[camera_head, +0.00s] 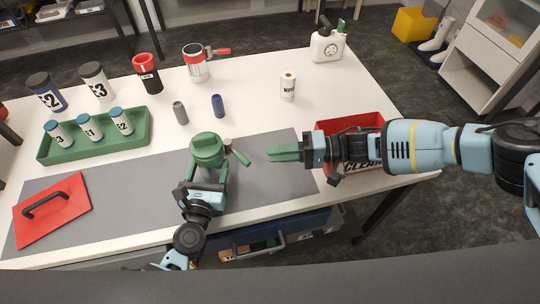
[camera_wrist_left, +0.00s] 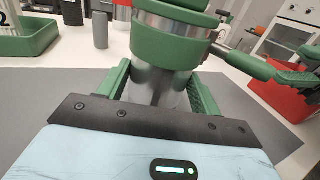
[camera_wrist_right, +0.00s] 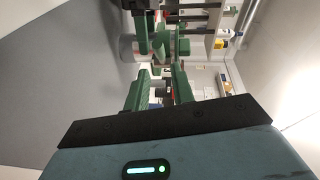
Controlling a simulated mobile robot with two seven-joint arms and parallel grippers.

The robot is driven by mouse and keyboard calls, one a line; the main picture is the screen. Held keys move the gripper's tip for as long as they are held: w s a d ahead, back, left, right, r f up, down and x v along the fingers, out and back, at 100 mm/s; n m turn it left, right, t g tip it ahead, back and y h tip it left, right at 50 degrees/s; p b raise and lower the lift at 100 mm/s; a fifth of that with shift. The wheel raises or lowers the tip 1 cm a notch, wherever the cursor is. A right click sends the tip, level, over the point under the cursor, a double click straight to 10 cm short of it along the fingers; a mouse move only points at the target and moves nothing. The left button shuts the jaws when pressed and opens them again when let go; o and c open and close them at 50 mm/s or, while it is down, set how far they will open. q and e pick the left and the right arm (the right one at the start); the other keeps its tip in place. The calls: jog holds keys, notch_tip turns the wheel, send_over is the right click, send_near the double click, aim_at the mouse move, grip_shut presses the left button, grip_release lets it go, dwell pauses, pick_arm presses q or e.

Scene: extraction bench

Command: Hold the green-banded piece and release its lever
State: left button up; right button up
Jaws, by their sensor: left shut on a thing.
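The green-banded piece (camera_head: 207,150) stands upright on the grey mat, with a green top and a steel body. Its green lever (camera_head: 240,157) sticks out to the right; in the left wrist view the lever (camera_wrist_left: 243,63) runs right from the green band (camera_wrist_left: 170,42). My left gripper (camera_wrist_left: 160,85) is shut on the steel body below the band, one finger on each side. My right gripper (camera_head: 270,154) is right of the lever, pointing left at it and apart from it. In the right wrist view its fingers (camera_wrist_right: 160,88) are parted with nothing between them.
A red crate (camera_head: 350,123) stands under my right forearm. A red plate with a black handle (camera_head: 68,192) lies left on the mat (camera_head: 130,200). A green tray (camera_head: 142,142) holds several bottles. A red-banded steel piece (camera_head: 197,70) and a white bottle (camera_head: 288,88) stand farther back.

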jog(key=shift+s+a+n, duration=0.1)
jog(key=shift+a+n, duration=0.25)
jog(key=shift+n, duration=0.05)
jog(key=shift+c, duration=1.2)
jog(key=a+r+n+t, duration=0.1)
jog(key=n, duration=0.1)
jog(key=a+r+n+t, duration=0.1)
jog(key=n, duration=0.2)
jog(key=w+a+r+n+t, duration=0.1)
jog(key=a+n, duration=0.1)
jog(key=shift+r+h, duration=0.3)
grip_shut()
jog(key=s+a+f+n+t+h, duration=0.1)
jog(key=s+n+t+h, duration=0.3)
jog(key=s+n+t, duration=0.2)
jog(key=s+a+f+n+t+h, duration=0.2)
jog(key=s+n+t, duration=0.4)
jog(key=s, duration=0.4)
jog(key=shift+a+h, duration=0.2)
jog(key=shift+h, duration=0.7)
